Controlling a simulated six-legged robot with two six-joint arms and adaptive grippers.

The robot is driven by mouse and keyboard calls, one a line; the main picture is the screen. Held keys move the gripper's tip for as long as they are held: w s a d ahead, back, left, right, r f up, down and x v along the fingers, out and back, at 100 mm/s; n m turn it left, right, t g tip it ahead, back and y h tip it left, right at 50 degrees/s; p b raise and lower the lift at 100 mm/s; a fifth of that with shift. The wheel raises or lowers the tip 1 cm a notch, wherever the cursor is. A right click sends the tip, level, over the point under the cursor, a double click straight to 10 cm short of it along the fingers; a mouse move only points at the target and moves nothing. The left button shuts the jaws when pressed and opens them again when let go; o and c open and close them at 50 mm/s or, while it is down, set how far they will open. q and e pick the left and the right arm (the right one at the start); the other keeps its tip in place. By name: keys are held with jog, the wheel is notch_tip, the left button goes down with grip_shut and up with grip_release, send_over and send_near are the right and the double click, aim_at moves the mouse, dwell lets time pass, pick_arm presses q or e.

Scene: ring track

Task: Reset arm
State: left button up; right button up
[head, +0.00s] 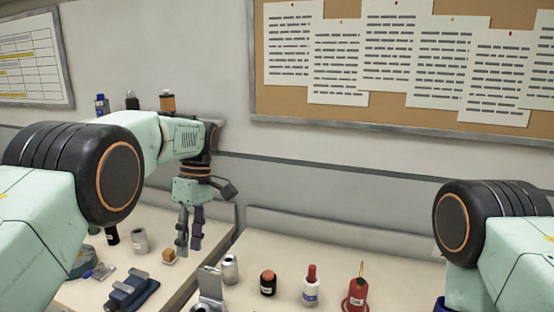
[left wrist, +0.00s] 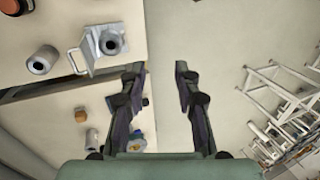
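My left gripper (head: 189,248) hangs fingers-down from the left arm in the head view, above the gap side of the left table. In the left wrist view its two fingers (left wrist: 160,75) stand apart with nothing between them, over plain pale floor. It is open and empty. My right arm shows only as a pale green link and black joint at the right edge of the head view. The right gripper is out of the picture.
The left table (head: 75,292) holds a grey can (head: 140,240), a small tan block (head: 169,257) and a dark blue device (head: 131,290). The front table (head: 400,280) holds a silver can (head: 230,269), a dark jar (head: 268,283), a white bottle (head: 311,286) and a red container (head: 355,290). White frames (left wrist: 285,95) stand on the floor.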

pick_arm(q)
notch_tip(320, 180, down, 13)
jog(key=a+m, duration=0.1)
jog(key=m, duration=0.1)
jog(key=s+a+f+m+t+h, duration=0.15)
jog(key=s+f+m, duration=0.35)
jog(key=s+f, duration=0.95)
jog(key=s+a+f+m+t, duration=0.2)
jog(key=s+m, duration=0.4)
jog(key=s, duration=1.9)
notch_tip(320, 180, down, 17)
jog(key=b, duration=1.7)
jog(key=shift+d+m+b, duration=0.15)
jog(key=shift+m+b, duration=0.15)
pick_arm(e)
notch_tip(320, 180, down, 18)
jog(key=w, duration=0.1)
pick_arm(q)
jog(key=shift+s, duration=0.2)
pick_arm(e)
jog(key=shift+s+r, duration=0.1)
pick_arm(q)
jog(key=shift+w, duration=0.1)
